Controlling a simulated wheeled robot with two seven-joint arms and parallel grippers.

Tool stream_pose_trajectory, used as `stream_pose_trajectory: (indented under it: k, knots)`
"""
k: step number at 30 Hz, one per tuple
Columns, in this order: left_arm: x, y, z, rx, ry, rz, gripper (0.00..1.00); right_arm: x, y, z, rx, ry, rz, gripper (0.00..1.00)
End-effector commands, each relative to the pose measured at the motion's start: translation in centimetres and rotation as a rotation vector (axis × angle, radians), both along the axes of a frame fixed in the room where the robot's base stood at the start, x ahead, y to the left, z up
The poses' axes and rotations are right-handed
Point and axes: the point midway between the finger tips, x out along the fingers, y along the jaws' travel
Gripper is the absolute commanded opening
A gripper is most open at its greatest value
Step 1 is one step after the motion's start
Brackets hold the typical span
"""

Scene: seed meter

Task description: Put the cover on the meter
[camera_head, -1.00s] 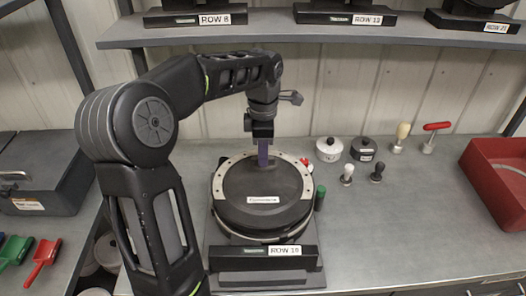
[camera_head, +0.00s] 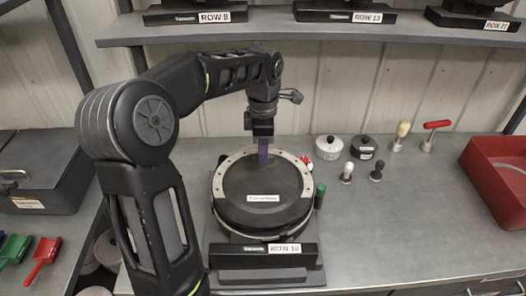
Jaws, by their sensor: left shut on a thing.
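The meter, labelled ROW 10 (camera_head: 285,248), stands on the bench with a pale metal ring (camera_head: 221,172) around its top. The cover (camera_head: 262,182), a dark round disc with a small white label, lies level over the meter's top, inside the pale ring as seen from above. I cannot tell whether it is fully seated. My left gripper (camera_head: 263,160) points straight down at the cover's far part, shut, with a purple piece at its tips. It seems to hold the cover there; the exact grip is hidden. My right gripper is out of view.
Two lidded pots, white (camera_head: 329,147) and dark (camera_head: 364,147), and several small handled tools stand behind right. A red bin (camera_head: 495,165) is at far right. A shelf (camera_head: 300,35) with more meters runs above.

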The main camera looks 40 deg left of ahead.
Motion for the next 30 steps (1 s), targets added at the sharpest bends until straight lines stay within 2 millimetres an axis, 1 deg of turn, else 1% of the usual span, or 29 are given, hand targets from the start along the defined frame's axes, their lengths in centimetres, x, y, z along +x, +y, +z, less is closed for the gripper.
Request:
stream_pose_trajectory:
  k: [14, 24, 30]
  knots:
    - [0.02, -0.03, -0.08, 0.0, -0.001, 0.0, 0.0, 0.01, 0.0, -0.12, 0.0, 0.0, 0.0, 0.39]
    - [0.0, -0.01, -0.81, 0.0, 0.0, 0.0, 0.0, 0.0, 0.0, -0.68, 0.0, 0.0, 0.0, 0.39]
    - [0.01, 0.0, -0.89, -0.001, -0.001, 0.0, 0.0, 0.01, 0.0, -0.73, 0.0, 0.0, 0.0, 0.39]
